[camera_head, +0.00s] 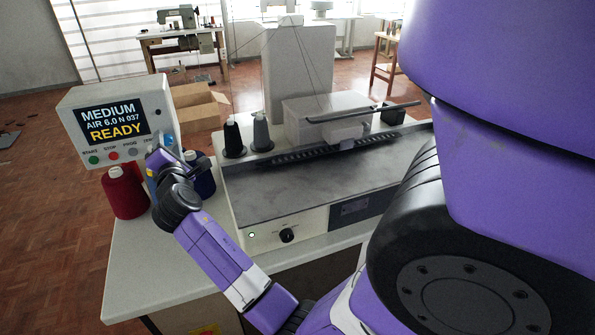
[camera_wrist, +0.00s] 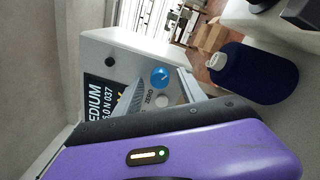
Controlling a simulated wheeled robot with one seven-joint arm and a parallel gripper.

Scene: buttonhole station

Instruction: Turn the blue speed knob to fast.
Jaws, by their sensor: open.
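The grey control box (camera_head: 75,125) stands at the left of the table. Its screen (camera_head: 112,120) reads MEDIUM, AIR 6.0 N 037, READY. The blue speed knob (camera_head: 168,140) is at the right of its front face, partly hidden behind my gripper (camera_head: 160,155). In the wrist view the knob (camera_wrist: 160,77) shows clearly, with a small white mark on its face. My gripper is open and empty, its fingers close in front of the box around the knob's area. I cannot tell whether a finger touches the knob.
Green START (camera_head: 93,160) and red STOP (camera_head: 113,155) buttons sit below the screen. A red thread spool (camera_head: 124,195) and a dark blue spool (camera_wrist: 255,73) stand near my gripper. The sewing machine (camera_head: 290,190) fills the table's right.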

